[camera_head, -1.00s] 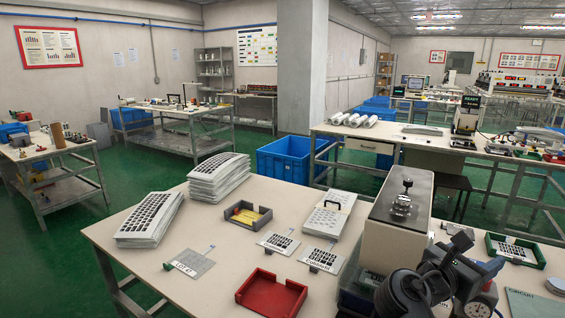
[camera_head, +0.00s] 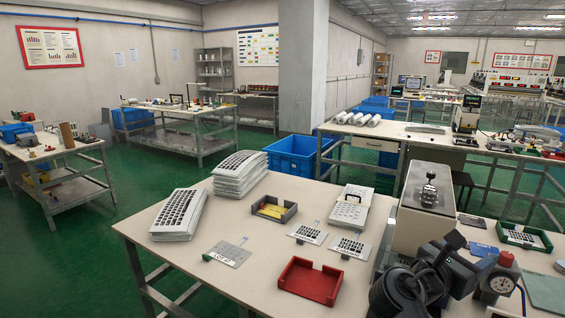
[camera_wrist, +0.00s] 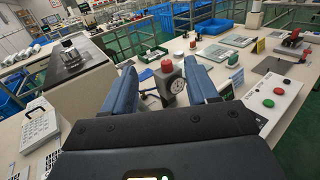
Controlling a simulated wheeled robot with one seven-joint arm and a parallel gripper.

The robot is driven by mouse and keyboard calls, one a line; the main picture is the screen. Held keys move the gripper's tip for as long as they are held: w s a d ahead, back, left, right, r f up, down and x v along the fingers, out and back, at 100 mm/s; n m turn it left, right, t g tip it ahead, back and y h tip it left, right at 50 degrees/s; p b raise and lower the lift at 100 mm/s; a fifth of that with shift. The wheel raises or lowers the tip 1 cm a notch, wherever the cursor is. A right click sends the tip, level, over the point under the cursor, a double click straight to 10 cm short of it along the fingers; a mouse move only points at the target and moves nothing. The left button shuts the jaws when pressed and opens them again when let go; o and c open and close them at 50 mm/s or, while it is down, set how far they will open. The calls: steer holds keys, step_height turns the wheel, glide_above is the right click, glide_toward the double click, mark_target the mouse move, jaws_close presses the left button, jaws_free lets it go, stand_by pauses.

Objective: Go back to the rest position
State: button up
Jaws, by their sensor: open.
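My gripper (camera_wrist: 163,90) shows in the wrist view with its two blue fingers spread apart and nothing between them. Beyond and between the fingers stands a grey gauge with a red top (camera_wrist: 168,68), apart from them as far as I can see. In the head view my dark folded arm is at the lower right, over the front of the workbench (camera_head: 240,275); the gripper's fingertips cannot be made out there. The gauge (camera_head: 499,279) stands just right of the arm in that view.
A beige press (camera_head: 420,215) stands behind my arm. A red tray (camera_head: 310,281), keypad films (camera_head: 308,233), a grey tray (camera_head: 273,209) and stacked sheets (camera_head: 240,174) lie to the left. A green-edged tray (camera_head: 524,236) is at right. A button box (camera_wrist: 270,100) is near the right finger.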

steer(key=s+a+f+m+t+y+b, duration=0.2)
steer(key=s+a+f+y, duration=0.3)
steer(key=s+f, duration=0.5)
steer(key=s+a+f+m+t+y+b, duration=0.1)
steer(key=s+a+f+t+y+b, duration=0.25)
steer(key=f, duration=0.95)
steer(key=s+a+f+m+t+y+b, duration=0.1)
steer(key=s+a+m+y, duration=0.35)
steer(key=s, duration=0.65)
steer(key=s+a+m+y+b, duration=0.1)
steer(key=s+a+m+y, duration=0.2)
steer(key=s+a+m, duration=0.55)
steer(key=s+d+r+m+t+b, duration=0.2)
steer(key=s+r+m, duration=0.4)
steer(key=s, duration=0.5)
step_height(320, 180, up, 3)
steer(key=shift+s+d+f+y, duration=0.15)
steer(key=shift+d+y, duration=0.1)
steer(key=shift+y, duration=0.15)
